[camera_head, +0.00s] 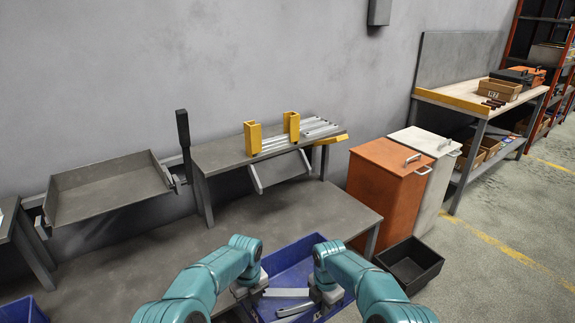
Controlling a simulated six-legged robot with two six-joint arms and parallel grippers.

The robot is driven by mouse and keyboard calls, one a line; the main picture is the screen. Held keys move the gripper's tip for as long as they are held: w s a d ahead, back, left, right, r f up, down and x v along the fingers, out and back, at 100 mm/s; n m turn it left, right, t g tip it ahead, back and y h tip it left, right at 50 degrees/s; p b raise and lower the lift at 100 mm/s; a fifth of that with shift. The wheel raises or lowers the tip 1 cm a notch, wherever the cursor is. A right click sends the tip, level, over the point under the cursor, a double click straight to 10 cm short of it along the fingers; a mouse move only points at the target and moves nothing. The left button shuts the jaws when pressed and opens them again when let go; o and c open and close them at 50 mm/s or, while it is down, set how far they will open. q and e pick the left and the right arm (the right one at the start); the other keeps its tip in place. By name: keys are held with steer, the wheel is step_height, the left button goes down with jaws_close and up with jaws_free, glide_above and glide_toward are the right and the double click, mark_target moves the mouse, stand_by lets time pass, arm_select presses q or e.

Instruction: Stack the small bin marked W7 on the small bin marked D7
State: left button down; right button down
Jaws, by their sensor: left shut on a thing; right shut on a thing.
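A blue bin (290,258) is low in the middle of the view, between my two arms, with grey metal pieces (287,293) showing inside it. A small pale label on its near side is cut off at the bottom edge and I cannot read it surely. My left gripper (256,288) is shut at the bin's left side, and my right gripper (326,294) is shut at its right side. The fingertips and their contact with the walls are partly hidden. Another blue bin (24,310) is cut off at the lower left; no mark shows. I can read neither W7 nor D7.
A grey workbench (150,260) carries a raised shelf (225,150) with yellow brackets (253,138). A grey tray (105,190) is at the left. An orange cabinet (378,190), a white cabinet (430,160) and a black open bin (410,263) stand right. Floor further right is clear.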

arm_select(q)
steer(key=shift+s+a+r, duration=0.1)
arm_select(e)
steer(key=shift+r, duration=0.15)
